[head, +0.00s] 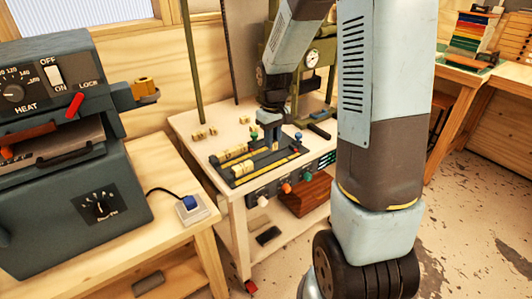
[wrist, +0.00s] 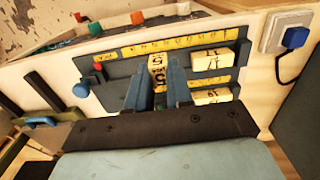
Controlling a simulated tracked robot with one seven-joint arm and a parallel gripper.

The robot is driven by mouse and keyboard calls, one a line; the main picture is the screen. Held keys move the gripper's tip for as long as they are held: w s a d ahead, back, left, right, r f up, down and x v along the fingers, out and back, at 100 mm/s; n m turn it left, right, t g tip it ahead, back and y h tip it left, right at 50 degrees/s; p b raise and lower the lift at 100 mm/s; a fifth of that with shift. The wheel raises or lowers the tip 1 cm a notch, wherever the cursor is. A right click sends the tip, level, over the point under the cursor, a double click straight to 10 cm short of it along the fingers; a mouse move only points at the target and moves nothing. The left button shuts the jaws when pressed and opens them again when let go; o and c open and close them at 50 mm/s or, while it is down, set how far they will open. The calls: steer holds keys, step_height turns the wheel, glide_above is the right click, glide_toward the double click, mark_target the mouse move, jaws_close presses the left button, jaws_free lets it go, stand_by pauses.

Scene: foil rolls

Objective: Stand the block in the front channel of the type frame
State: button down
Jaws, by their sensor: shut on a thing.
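My gripper (wrist: 160,67) is shut on a cream block (wrist: 157,63) with a black 5 on its faces. The block stands between the fingers, close over the dark type frame (wrist: 112,72). I cannot tell whether its base touches the channel floor. In the head view the type frame (head: 228,182) lies on the bench, and my gripper (head: 272,145) points down over its middle. The held block is not clear there. Other cream blocks (wrist: 214,59) and (wrist: 212,96) sit in the two channels beside the held one, marked with black numbers.
A yellow ruler strip (wrist: 165,44) runs along the frame. Coloured knobs (head: 286,188) line the bench front. Loose blocks (head: 199,134) lie on the bench behind the frame. A grey heater (head: 70,180) stands at left, with a blue switch (head: 189,203) near the bench.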

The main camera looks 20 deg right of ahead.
steer(key=w+f, duration=0.2)
steer(key=f, duration=0.1)
steer(key=w+f, duration=0.2)
steer(key=shift+w+d+f, duration=0.2)
steer(key=shift+w+f, duration=0.2)
step_height(320, 180, down, 3)
steer(key=shift+w+f, duration=0.1)
steer(key=shift+f, duration=0.05)
steer(key=c, duration=1)
jaws_free()
